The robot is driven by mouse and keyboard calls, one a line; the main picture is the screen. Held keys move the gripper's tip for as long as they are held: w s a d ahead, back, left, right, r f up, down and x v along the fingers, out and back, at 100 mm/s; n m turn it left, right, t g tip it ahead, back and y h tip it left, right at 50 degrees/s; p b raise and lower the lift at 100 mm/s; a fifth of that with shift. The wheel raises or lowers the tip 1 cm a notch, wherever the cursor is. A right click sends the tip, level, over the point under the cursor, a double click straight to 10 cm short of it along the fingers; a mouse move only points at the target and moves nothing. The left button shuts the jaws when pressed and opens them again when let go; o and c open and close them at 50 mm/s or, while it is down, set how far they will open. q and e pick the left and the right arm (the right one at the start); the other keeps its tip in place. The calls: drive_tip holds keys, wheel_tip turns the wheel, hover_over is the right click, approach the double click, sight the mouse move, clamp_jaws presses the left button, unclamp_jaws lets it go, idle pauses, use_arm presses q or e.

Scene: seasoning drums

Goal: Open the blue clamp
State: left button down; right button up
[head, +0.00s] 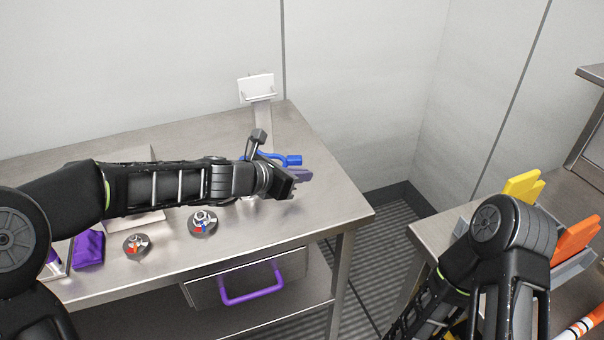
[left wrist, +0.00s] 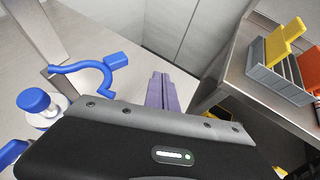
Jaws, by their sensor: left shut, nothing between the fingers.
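The blue clamp (head: 293,160) shows in the head view as a curved blue bar with a thick end, just beyond my left gripper. In the left wrist view the blue clamp (left wrist: 82,67) is a hooked bar with a block-like end, left of the fingers and apart from them in the picture. My left gripper (head: 303,174) has purple fingers closed together with nothing between them; they also show in the left wrist view (left wrist: 160,92). My left wrist hides part of the clamp's base in the head view. My right gripper is out of view.
Two round knobs (head: 203,222) (head: 136,244) and a purple cloth-like item (head: 88,250) are on the steel table (head: 335,205). A purple-handled drawer (head: 250,297) is below. A grey rack (head: 572,262) with yellow and orange items stands at right. A white holder (head: 257,88) stands behind.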

use_arm(q)
drive_tip(key=s+r, duration=0.3)
drive_tip(key=s, duration=0.3)
drive_tip(key=shift+s+r, duration=0.2)
drive_tip(key=shift+a, duration=0.1)
